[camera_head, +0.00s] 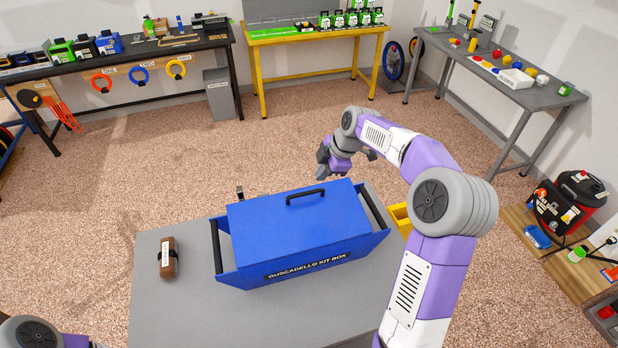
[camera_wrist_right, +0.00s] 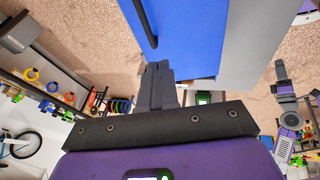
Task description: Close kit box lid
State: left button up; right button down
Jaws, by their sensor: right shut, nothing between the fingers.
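The blue kit box (camera_head: 300,262) stands on the grey table, its labelled front towards me. Its blue lid (camera_head: 290,222) lies across the top with a black handle (camera_head: 305,197); I cannot tell whether it is fully seated. The lid also shows in the right wrist view (camera_wrist_right: 190,35), with its handle at its left. My right gripper (camera_head: 335,172) is behind the box's far edge, shut and empty. In the wrist view its closed fingers (camera_wrist_right: 156,72) point towards the lid, overlapping its edge in the picture; contact is unclear. My left gripper is out of view.
A brown labelled roll-like object (camera_head: 168,258) lies on the grey table (camera_head: 165,315) left of the box. A yellow bin (camera_head: 400,217) shows right of the box, partly behind my right arm. Workbenches line the walls; the floor behind the box is open.

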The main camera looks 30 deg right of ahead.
send_near(303, 195)
jog(key=s+a+f, duration=0.1)
jog(key=a+f, duration=0.1)
jog(key=w+f, duration=0.2)
jog(key=shift+d+f, duration=0.2)
jog(key=shift+f, duration=0.05)
jog(key=shift+w+d+f, duration=0.1)
jog(key=shift+w+f, duration=0.25)
jog(key=shift+w, duration=0.15)
jog(key=shift+d+f, duration=0.1)
